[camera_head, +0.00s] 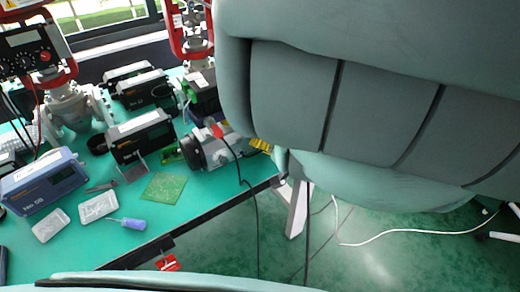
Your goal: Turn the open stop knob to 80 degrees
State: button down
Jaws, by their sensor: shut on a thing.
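I cannot make out the open stop knob in the camera_head view. My gripper does not show, and whatever it holds is hidden too. A large grey-teal form close to the camera blocks the right half of the view. A silver cylindrical device (208,150) with a red part on top stands at the right end of the green bench (225,184). A small yellow part (260,145) shows just right of it, partly covered by the grey-teal form. I cannot tell what the yellow part is.
Black positioner boxes (140,136) and a blue-grey box (42,182) stand on the bench. A green circuit board (164,187), white covers (98,207) and a blue-handled screwdriver (132,224) lie in front. Red-framed valves (75,112) stand behind. Cables hang to the green floor (385,260).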

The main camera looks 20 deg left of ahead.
jog(key=m+y+b, duration=0.2)
jog(key=m+b, duration=0.2)
jog(key=shift+f, duration=0.2)
jog(key=shift+r+m+g+y+b, duration=0.25)
jog(key=shift+m+y+b, duration=0.35)
jog(key=shift+m+b, duration=0.35)
jog(key=shift+s+a+r+m, duration=0.1)
jog(key=shift+m, duration=0.15)
jog(key=c, duration=0.9)
grip_release()
jog(key=shift+o, duration=0.2)
jog(key=shift+d+f, duration=0.2)
jog(key=shift+d, duration=0.05)
jog(key=shift+v, duration=3.7)
